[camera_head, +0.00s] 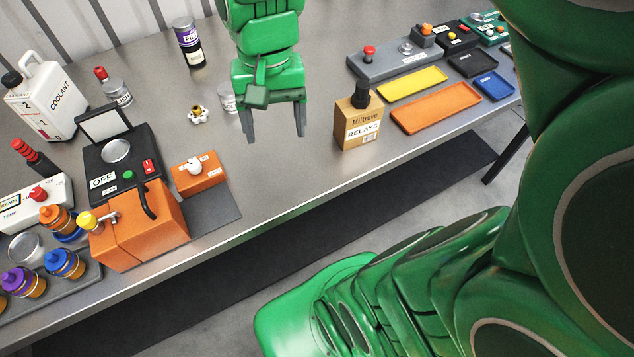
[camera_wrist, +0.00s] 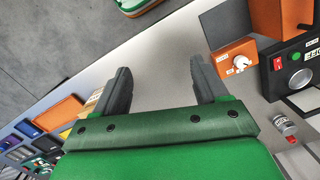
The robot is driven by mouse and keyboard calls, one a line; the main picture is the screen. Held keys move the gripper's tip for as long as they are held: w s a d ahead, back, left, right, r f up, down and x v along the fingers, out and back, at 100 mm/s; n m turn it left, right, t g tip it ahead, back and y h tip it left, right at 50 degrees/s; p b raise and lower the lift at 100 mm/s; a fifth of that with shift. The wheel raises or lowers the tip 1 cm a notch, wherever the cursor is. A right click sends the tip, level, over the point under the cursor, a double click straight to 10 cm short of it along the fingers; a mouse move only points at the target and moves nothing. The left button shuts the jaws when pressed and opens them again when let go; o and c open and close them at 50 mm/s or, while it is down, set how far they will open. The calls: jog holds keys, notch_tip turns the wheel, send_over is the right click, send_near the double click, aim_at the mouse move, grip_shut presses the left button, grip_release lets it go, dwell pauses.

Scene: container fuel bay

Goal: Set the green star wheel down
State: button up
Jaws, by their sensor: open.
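My gripper (camera_head: 274,128) is open above the grey metal bench (camera_head: 290,185), right of the middle-left of the head view. Nothing shows between its fingers. In the wrist view the two fingers (camera_wrist: 160,82) also stand wide apart with only bare bench between them. I cannot make out a green star wheel in either view. A small white star-shaped piece with a yellow and dark centre (camera_head: 198,115) lies on the bench left of my gripper, apart from it. A pale can (camera_head: 228,98) stands partly hidden beside the gripper.
An orange box (camera_head: 140,225), a black OFF unit (camera_head: 120,165) and a coolant jug (camera_head: 45,95) fill the left. The bench front near the middle is clear.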

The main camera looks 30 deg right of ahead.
jog(key=s+d+f+n, duration=0.1)
jog(key=s+f+n, duration=0.2)
jog(key=s, duration=0.8)
jog(key=shift+s+d+f+n+g+h, duration=0.2)
jog(key=shift+f+n+g+h, duration=0.1)
jog(key=shift+f+n, duration=0.15)
dwell(0.4)
